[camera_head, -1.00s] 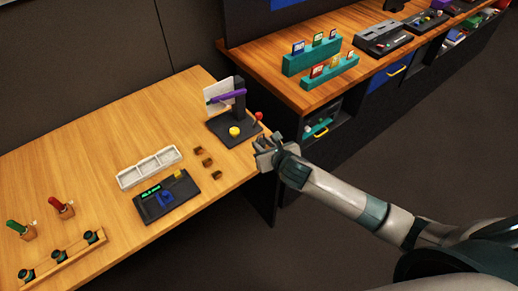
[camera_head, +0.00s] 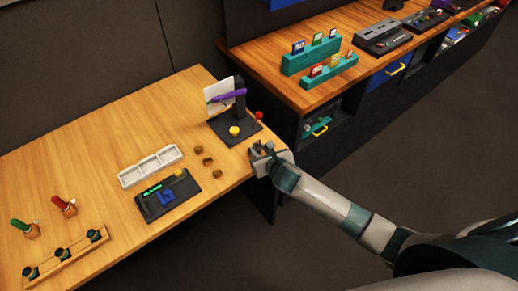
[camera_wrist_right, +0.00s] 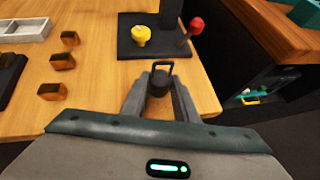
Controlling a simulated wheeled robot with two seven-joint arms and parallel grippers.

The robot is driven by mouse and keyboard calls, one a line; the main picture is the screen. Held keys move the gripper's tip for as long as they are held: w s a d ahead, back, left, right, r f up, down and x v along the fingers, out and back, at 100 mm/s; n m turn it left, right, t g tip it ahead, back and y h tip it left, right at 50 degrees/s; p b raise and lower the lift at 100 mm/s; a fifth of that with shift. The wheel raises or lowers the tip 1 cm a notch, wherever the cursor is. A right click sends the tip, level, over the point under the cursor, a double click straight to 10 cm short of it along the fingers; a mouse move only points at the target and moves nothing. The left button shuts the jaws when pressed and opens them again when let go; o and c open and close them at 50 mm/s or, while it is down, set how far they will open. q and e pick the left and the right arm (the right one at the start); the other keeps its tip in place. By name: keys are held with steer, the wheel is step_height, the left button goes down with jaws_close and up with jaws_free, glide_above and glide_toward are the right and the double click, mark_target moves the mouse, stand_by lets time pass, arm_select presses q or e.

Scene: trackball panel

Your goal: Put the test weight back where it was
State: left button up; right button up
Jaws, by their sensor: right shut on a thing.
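The test weight, a small dark cylinder with a loop handle (camera_wrist_right: 158,83), shows in the right wrist view between the fingers of my right gripper (camera_wrist_right: 159,88). The fingers are shut on it, and it looks upright. In the head view my right gripper (camera_head: 262,151) is at the right edge of the wooden table (camera_head: 110,120), in front of the black stand. The weight is too small to make out there. I cannot tell whether it touches the table. My left gripper is not in view.
The black stand (camera_head: 220,126) carries a yellow knob (camera_head: 234,131) and a red ball (camera_head: 259,115). Several small brown blocks lie left of my gripper. Farther left are a white tray (camera_head: 130,177) and a dark panel with a green display (camera_head: 182,200). Table near the gripper is bare.

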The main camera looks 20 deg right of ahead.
steer(key=shift+f, duration=0.1)
steer(key=o, duration=1.1)
steer(key=shift+f, duration=0.1)
steer(key=shift+r, duration=0.2)
steer(key=shift+b+v, duration=0.9)
steer(key=shift+v, duration=5.05)
steer(key=shift+f, duration=0.1)
